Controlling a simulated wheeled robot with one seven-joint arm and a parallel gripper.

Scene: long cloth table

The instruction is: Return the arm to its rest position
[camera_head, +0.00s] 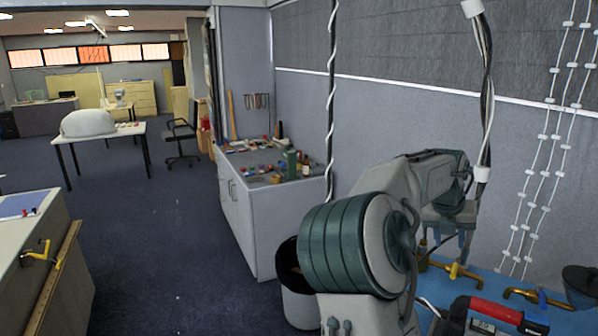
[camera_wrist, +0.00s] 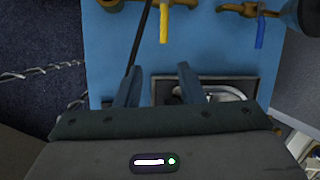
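My arm rises in the front right of the head view and bends over. My gripper (camera_head: 452,240) hangs fingers down above a blue surface, partly hidden behind my own arm. In the wrist view my gripper (camera_wrist: 158,75) has its two fingers well apart, with nothing between them. Past the fingertips lie the blue surface (camera_wrist: 200,55) and a dark-framed metal basin or tray (camera_wrist: 236,88). I cannot tell the exact height of the fingertips above it.
Brass taps with a yellow handle (camera_head: 457,271) and a blue handle (camera_wrist: 260,32) stand along the blue surface. A red and black tool (camera_head: 494,311) lies near my arm. A dark funnel-like object (camera_head: 581,283) is at right. A cluttered cabinet (camera_head: 262,215) and bin (camera_head: 297,290) stand left.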

